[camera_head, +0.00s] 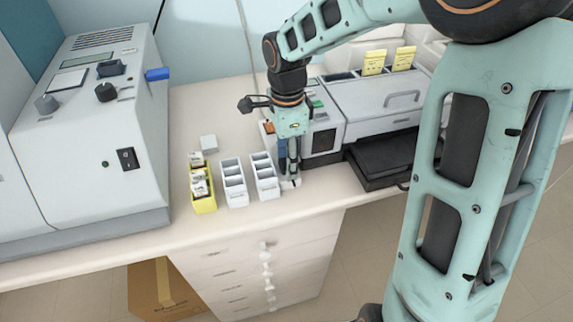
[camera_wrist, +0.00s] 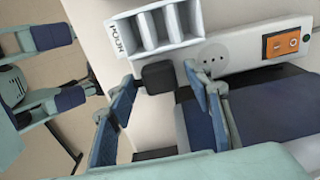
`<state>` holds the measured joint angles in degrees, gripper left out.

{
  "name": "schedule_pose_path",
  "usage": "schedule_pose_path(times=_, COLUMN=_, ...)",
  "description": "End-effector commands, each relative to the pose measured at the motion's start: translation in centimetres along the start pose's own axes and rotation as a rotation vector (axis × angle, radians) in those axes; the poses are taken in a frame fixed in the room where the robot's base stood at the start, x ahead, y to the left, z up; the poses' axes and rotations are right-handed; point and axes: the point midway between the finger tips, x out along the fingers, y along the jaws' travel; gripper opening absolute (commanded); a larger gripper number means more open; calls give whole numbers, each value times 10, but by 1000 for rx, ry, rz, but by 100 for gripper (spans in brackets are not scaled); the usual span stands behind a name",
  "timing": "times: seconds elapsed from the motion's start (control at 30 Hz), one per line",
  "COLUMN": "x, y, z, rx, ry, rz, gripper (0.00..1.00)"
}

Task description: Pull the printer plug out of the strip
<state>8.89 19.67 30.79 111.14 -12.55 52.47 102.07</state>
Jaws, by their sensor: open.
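The power strip (camera_wrist: 238,50) is white, with a round socket and an orange switch (camera_wrist: 280,43) in the wrist view. A black plug (camera_wrist: 158,77) sits at the strip's left end, beside the empty-looking socket. My gripper (camera_wrist: 160,74) is open, with one blue-padded finger on each side of the plug. I cannot tell whether either finger touches it. In the head view my gripper (camera_head: 291,178) points down at the counter, beside the printer (camera_head: 370,105). There the gripper hides the plug and most of the strip; the orange switch (camera_head: 268,127) shows behind it.
A white slide rack (camera_head: 264,178) stands close left of my gripper, with another white rack (camera_head: 235,184) and a yellow one (camera_head: 205,203) beyond. A black tray (camera_head: 385,157) is at right. The counter's front edge is close. A large grey machine (camera_head: 95,130) stands at left.

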Motion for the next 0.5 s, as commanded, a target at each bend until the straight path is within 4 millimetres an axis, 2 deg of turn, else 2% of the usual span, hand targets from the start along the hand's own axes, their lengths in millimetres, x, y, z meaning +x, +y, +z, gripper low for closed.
schedule_pose_path(times=0.5, x=0, y=0, z=0, rx=1, ry=0, rz=0, gripper=46)
